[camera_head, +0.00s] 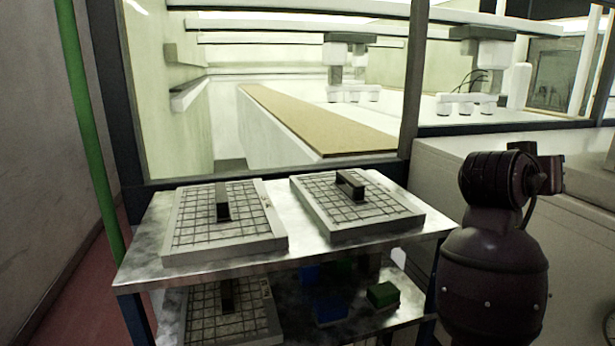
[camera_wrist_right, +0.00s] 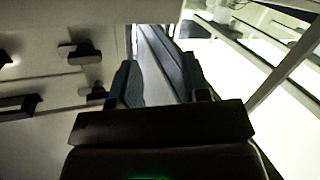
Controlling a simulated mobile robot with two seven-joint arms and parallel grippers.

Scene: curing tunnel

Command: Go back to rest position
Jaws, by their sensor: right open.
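My right gripper (camera_wrist_right: 161,82) shows in the right wrist view. Its two fingers stand apart with nothing between them. In the head view my right arm (camera_head: 495,250) rises at the right, beside the metal cart, and its gripper cannot be made out there. My left arm and gripper are not in view.
A metal cart (camera_head: 145,262) holds two grid trays with handles, a left one (camera_head: 187,247) and a right one (camera_head: 388,225). Its lower shelf holds another tray (camera_head: 200,320), a green block (camera_head: 383,294) and blue blocks (camera_head: 330,311). A glazed enclosure stands behind, with a green post (camera_head: 85,120) at left.

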